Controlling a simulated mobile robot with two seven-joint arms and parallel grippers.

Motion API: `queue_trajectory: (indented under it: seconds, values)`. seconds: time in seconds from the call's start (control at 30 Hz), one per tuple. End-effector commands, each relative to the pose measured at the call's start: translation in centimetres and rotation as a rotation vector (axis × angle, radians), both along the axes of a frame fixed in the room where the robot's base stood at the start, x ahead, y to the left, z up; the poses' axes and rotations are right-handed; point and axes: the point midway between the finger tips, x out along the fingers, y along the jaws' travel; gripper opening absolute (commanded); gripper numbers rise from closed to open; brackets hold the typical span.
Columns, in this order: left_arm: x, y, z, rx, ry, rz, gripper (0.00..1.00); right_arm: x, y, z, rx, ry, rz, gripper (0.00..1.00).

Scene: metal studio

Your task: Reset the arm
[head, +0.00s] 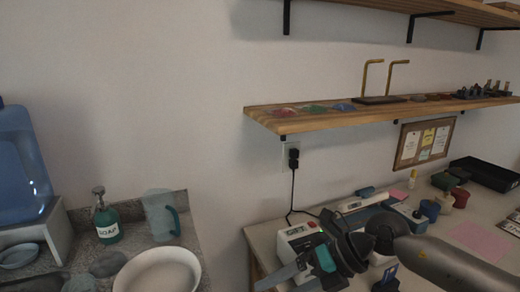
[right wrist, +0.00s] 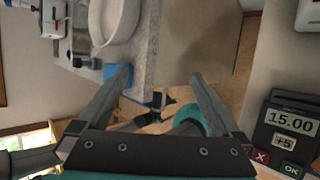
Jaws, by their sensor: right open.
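My right arm comes in from the right in the head view, and its gripper (head: 277,285) points left and down near the left end of the right-hand table. In the right wrist view the two fingers of this gripper (right wrist: 160,76) stand wide apart with nothing between their tips. Beyond them show a pale granite counter edge and the floor. The lower edge of the head view cuts off part of the gripper. My left gripper is in neither view.
A white device (head: 299,236) stands close behind the gripper. A payment terminal (right wrist: 290,122) reads 15.00. At left are a granite counter with a white basin (head: 160,272), a soap bottle (head: 106,220), a pitcher (head: 161,215) and a blue water jug (head: 20,165). A wooden shelf (head: 300,122) hangs above.

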Motion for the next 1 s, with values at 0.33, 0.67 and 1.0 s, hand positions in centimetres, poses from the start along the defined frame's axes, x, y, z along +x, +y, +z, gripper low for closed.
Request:
queue_trajectory:
  seconds: [0.33,0.67,1.0]
  values:
    - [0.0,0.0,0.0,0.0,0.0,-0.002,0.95,-0.7,9.4,10.9,0.836,0.067,-0.288,1.0]
    - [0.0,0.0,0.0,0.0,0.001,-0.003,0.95,3.4,2.5,13.3,1.354,0.291,-0.933,1.0]
    - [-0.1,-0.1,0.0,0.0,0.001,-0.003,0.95,1.1,-7.9,1.1,1.416,0.665,-1.803,1.0]
